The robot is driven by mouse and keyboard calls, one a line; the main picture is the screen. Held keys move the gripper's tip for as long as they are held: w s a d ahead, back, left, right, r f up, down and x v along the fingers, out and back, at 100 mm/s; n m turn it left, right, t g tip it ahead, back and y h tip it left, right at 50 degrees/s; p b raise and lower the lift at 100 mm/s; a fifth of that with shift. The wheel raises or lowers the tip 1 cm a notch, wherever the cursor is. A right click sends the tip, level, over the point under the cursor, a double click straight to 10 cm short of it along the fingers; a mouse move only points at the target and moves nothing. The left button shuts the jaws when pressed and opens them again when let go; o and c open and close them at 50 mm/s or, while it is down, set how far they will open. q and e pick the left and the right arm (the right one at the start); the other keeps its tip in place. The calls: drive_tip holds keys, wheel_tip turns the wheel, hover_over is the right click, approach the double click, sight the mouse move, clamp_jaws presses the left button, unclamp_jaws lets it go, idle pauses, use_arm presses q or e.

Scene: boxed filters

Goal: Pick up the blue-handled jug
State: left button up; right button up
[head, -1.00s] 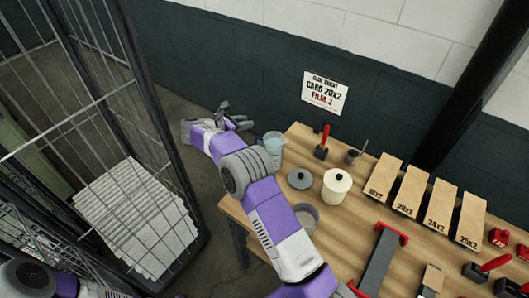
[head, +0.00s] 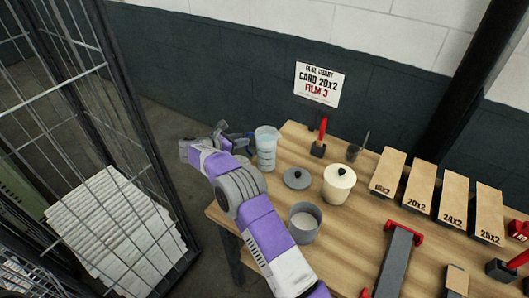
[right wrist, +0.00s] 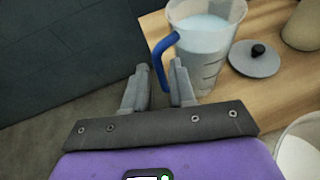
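The blue-handled jug (head: 266,150) is clear, with pale liquid inside, and stands upright at the table's left corner. In the right wrist view the jug (right wrist: 208,45) is just beyond my fingers, and its blue handle (right wrist: 161,55) points toward me. My right gripper (head: 232,142) is beside the jug on its left. In the right wrist view my right gripper (right wrist: 161,88) is open, and the handle's lower part shows between the fingertips. I cannot tell whether either finger touches it. My left gripper is out of view.
On the wooden table (head: 335,230) are a grey lid (head: 296,178), a cream lidded pot (head: 338,184) and a grey bowl (head: 304,222). A red-handled tool (head: 320,138) stands behind. Several labelled boxes (head: 418,186) line the right. A wire cage (head: 70,90) stands left.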

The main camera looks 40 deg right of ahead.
sight(248, 150)
drive_tip(key=x, duration=0.4)
drive_tip(key=shift+w+f, duration=0.1)
drive_tip(key=shift+f, duration=0.15)
drive_tip(key=shift+c, duration=0.4)
clamp_jaws()
idle(0.6)
drive_tip(key=shift+r, duration=0.1)
